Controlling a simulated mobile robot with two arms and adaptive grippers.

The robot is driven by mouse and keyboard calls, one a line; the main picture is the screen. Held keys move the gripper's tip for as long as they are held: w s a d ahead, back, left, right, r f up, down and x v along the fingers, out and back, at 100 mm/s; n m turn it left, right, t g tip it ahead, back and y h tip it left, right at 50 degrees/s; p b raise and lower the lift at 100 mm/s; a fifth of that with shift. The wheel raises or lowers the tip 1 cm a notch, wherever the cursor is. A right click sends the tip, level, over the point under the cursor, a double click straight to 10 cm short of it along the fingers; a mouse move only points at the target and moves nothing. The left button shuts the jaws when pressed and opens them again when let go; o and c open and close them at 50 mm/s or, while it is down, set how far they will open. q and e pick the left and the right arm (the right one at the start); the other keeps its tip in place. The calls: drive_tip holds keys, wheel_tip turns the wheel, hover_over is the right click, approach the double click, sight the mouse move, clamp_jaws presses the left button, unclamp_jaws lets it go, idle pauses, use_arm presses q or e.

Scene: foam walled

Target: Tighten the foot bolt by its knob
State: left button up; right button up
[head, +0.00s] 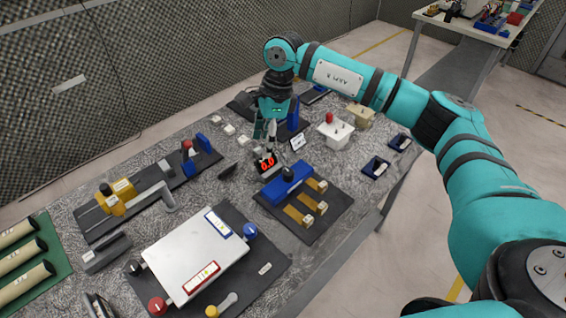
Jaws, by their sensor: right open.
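My right gripper (270,152) hangs pointing down over the far middle of the table. It is open, and I see nothing between its fingers. Just nearer and to the right, a black knob (288,174) sits on a blue block (283,188) on a dark board. The gripper appears apart from this knob. Nearer, a white plate (195,260) has a blue knob (249,231) and a red knob (157,306) at its corners. No label identifies the foot bolt.
Brass strips with pale blocks (308,219) extend from the blue block. A white box with a red knob (333,126) and small blue trays (375,167) stand at right. A yellow slider fixture (115,197) is at left.

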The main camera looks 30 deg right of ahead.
sight(289, 172)
drive_tip(key=d+r+h, duration=0.2)
drive_tip(key=d+h, duration=0.1)
drive_tip(key=d, duration=0.4)
drive_tip(key=f+p, duration=0.2)
drive_tip(key=f, duration=0.6)
drive_tip(key=f+p, duration=0.3)
drive_tip(key=f, duration=0.4)
drive_tip(key=shift+w+a+f, duration=0.2)
drive_tip(key=shift+f, duration=0.2)
use_arm(q)
drive_tip(key=r, duration=0.5)
drive_tip(key=shift+w, duration=0.2)
use_arm(e)
drive_tip(key=shift+f, duration=0.45)
drive_tip(key=shift+c, duration=0.3)
clamp_jaws()
